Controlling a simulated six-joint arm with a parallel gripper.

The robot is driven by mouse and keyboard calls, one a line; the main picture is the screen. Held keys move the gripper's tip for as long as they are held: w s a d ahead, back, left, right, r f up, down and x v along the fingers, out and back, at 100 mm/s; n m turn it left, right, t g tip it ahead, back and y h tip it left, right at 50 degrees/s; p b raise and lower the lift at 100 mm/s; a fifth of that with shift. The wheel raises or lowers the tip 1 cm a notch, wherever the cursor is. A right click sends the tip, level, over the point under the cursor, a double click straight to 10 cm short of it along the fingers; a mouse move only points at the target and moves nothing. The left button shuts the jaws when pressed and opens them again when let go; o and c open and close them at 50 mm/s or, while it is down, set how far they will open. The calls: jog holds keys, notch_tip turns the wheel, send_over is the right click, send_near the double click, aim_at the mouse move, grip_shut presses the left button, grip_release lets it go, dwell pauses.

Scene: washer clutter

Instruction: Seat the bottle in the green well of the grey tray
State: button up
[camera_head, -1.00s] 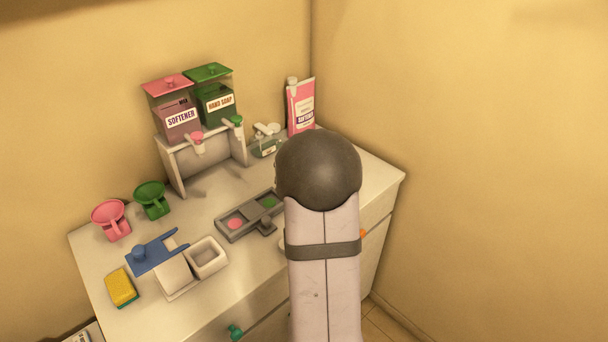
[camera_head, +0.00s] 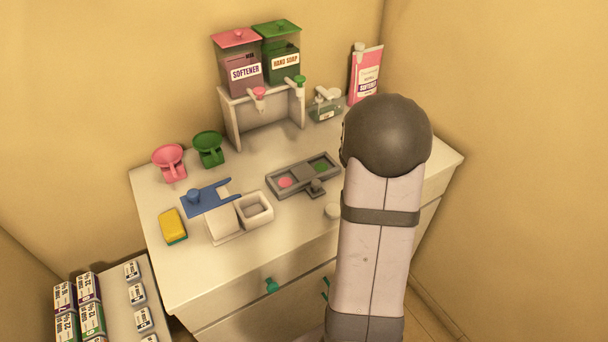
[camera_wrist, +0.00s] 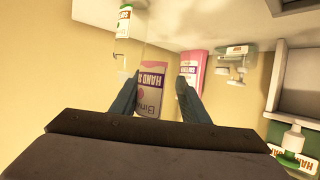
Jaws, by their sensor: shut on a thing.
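A clear pump bottle (camera_head: 325,108) with a white top is at the back of the counter, right of the dispensers. It also shows in the wrist view (camera_wrist: 235,66). The grey tray (camera_head: 274,193) lies mid-counter, with a pink well (camera_head: 285,183) and a green well (camera_head: 320,167). Both wells look empty. My arm hides the gripper in the head view.
Softener (camera_head: 240,72) and hand soap (camera_head: 285,62) dispensers stand on a raised stand at the back. A pink pouch (camera_head: 367,75) is in the back corner. Pink and green funnels, a blue tool, a white box and a yellow sponge (camera_head: 172,226) occupy the left. Counter front is mostly clear.

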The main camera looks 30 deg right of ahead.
jog(key=r+n+t+y, duration=0.2)
jog(key=n+t+y, duration=0.4)
jog(key=n+y, duration=0.4)
send_over(317, 157)
jog(key=shift+f+m+h, duration=0.15)
jog(key=shift+m+h, duration=0.15)
jog(key=shift+h, duration=0.2)
jog(key=shift+f, duration=0.1)
jog(key=shift+f, duration=4.9)
jog(key=shift+f+b, duration=0.1)
jog(key=shift+b, duration=0.2)
